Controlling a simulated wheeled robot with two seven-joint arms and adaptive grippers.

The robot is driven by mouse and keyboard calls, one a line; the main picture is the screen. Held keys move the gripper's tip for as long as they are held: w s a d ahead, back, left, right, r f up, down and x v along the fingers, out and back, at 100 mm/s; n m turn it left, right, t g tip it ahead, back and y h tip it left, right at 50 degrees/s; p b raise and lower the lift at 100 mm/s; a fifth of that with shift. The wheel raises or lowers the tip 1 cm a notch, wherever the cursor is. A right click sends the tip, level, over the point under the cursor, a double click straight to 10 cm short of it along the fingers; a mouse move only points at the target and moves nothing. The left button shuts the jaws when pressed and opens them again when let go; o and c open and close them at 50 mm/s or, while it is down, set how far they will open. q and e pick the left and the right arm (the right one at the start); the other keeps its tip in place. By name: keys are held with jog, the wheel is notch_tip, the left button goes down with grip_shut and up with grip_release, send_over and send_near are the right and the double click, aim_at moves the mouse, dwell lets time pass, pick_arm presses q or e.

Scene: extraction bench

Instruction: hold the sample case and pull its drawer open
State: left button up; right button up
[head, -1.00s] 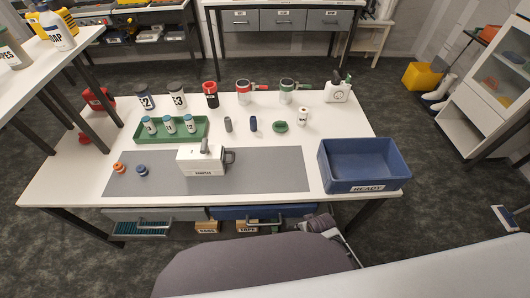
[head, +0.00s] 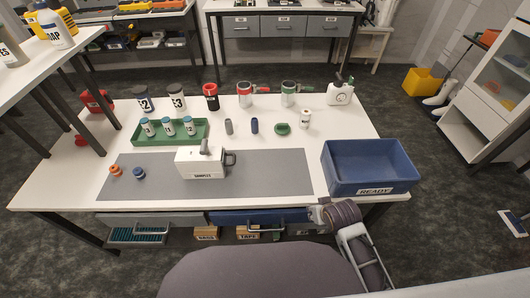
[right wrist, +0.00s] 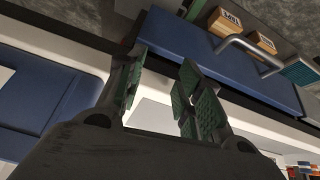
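The sample case (head: 200,170) is a white box labelled SAMPLES, upright on the grey mat (head: 270,178) in the middle of the table. A grey upright grip (head: 205,147) stands on its top. A dark handle (head: 230,158) sticks out at its right side, with no gap visible there. My right gripper (head: 314,213) is at the table's front edge, right of and nearer than the case, and apart from it. In the right wrist view its green-padded fingers (right wrist: 162,90) are spread with nothing between them. The left gripper is not in view.
A blue READY bin (head: 364,187) stands at the table's right, beside my right gripper. A blue drawer front (head: 258,216) with a handle lies under the table edge. A green tray of vials (head: 148,138) and several bottles stand behind the case. The mat right of the case is clear.

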jog(key=w+a+r+t, duration=0.1)
jog(key=w, duration=0.2)
jog(key=w+a+r+t, duration=0.1)
jog(key=w+r+t, duration=0.1)
jog(key=w, duration=0.2)
jog(key=w+a+r+m+t, duration=0.1)
jog(key=w, duration=0.2)
jog(key=shift+w+r, duration=0.2)
jog(key=shift+r, duration=0.15)
jog(key=w+a+r+n+t+y, duration=0.2)
jog(key=w+a+r+n+y, duration=0.2)
jog(key=w+a+r+y, duration=0.45)
jog(key=w+a+r+n+t+y, duration=0.1)
jog(key=w+a+r+n+y, duration=0.4)
jog(key=a, duration=0.6)
jog(key=s+d+f+n+g, duration=0.3)
jog(key=f+g, duration=0.5)
jog(key=g, duration=0.4)
jog(key=shift+s+d+n+g+b, duration=0.3)
jog(key=shift+d+n+g+b, duration=0.1)
jog(key=shift+d+n, duration=0.4)
jog(key=shift+y, duration=0.25)
